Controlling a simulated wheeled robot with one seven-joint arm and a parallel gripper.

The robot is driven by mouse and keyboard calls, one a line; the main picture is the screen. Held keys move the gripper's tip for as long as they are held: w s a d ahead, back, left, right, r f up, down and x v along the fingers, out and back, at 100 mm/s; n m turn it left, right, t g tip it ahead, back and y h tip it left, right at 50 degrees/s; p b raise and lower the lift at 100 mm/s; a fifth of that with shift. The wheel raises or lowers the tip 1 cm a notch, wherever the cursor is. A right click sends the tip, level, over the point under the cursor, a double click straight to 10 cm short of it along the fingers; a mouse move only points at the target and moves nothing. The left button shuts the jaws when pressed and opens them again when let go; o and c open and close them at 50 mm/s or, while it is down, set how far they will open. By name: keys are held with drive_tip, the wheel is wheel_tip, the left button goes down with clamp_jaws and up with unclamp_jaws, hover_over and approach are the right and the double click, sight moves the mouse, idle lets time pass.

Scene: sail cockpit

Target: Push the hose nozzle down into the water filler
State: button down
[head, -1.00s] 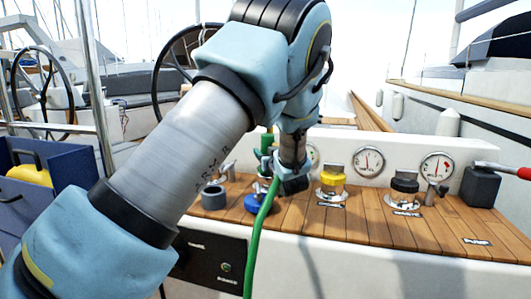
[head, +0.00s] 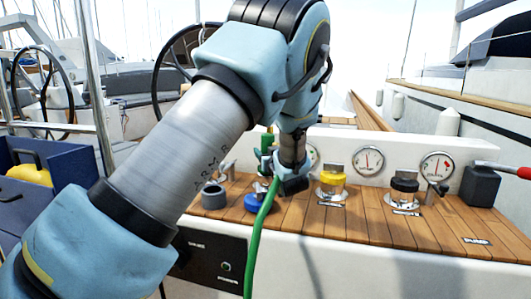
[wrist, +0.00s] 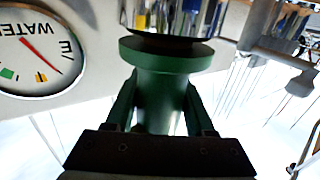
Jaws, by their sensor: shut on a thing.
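My gripper (wrist: 158,110) is shut on the green hose nozzle (wrist: 160,95), with one finger on each side of its body. The nozzle's wide flange shows beyond the fingers, against a dark round shape that I cannot identify. In the head view the green nozzle (head: 266,143) shows partly behind my wrist, above the teak deck. The green hose (head: 259,235) hangs from there over the front edge. A blue cap (head: 260,204) sits on the teak just below my gripper. The water filler's opening is hidden or cannot be made out, so I cannot tell how deep the nozzle sits.
A yellow-capped filler (head: 332,181) and a black-capped filler (head: 404,184) stand to the right. Gauges (head: 369,160) line the white panel behind; a water gauge (wrist: 35,48) is close in the wrist view. A dark block (head: 481,186) stands far right.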

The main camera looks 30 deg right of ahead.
drive_tip(key=shift+f+b, duration=0.3)
drive_tip(key=shift+f, duration=0.2)
drive_tip(key=c, duration=0.5)
unclamp_jaws()
drive_tip(key=shift+s+a+p, duration=0.2)
drive_tip(key=shift+s+a, duration=0.15)
drive_tip(key=shift+s, duration=1.45)
drive_tip(key=shift+s+a+p, duration=0.25)
drive_tip(key=shift+s+a, duration=0.15)
drive_tip(key=shift+s, duration=1.45)
drive_tip(key=shift+s+a+p, duration=0.2)
drive_tip(key=shift+s+a, duration=0.15)
drive_tip(key=shift+s, duration=1.45)
